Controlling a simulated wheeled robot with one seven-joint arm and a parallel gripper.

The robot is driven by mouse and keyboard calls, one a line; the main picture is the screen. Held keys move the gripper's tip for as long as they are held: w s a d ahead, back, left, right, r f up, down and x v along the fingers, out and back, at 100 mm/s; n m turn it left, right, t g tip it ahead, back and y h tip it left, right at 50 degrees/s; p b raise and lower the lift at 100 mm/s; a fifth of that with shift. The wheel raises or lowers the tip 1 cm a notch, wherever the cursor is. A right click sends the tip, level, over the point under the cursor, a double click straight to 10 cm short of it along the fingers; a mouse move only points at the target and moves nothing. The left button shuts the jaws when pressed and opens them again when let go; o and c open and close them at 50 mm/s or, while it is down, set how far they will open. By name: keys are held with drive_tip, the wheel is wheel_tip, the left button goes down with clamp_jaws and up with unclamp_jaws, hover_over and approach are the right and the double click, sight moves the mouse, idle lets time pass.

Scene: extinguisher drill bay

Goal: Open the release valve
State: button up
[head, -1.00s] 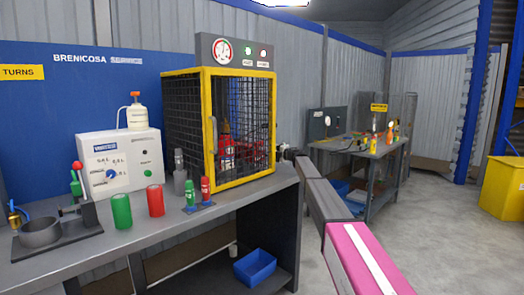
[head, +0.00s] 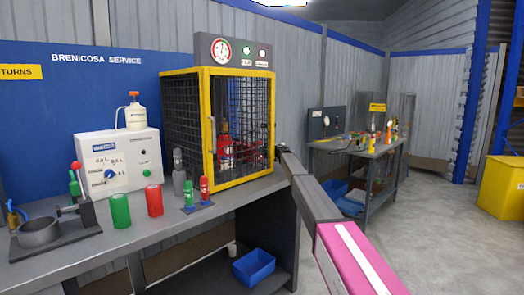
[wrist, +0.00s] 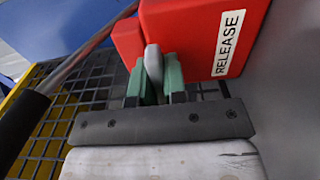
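The release valve shows in the wrist view as a red block (wrist: 192,35) with a white RELEASE label and a grey lever (wrist: 153,62). My gripper (wrist: 156,85) has green fingers on both sides of the lever, close against it; it looks shut on the lever. In the head view my arm reaches to the right side of the yellow-framed mesh cage (head: 208,125), and my gripper is hidden there. Red parts (head: 224,145) show through the mesh inside the cage.
A panel (head: 233,52) with a gauge and two lamps stands atop the cage. The bench (head: 150,235) holds a white control box (head: 120,160), a green cylinder (head: 120,211) and a red cylinder (head: 154,200). A second table (head: 372,150) stands behind my arm.

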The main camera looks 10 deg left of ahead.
clamp_jaws()
drive_tip(key=n, duration=0.3)
drive_tip(key=shift+n, duration=2.2)
drive_tip(key=o, duration=0.6)
unclamp_jaws()
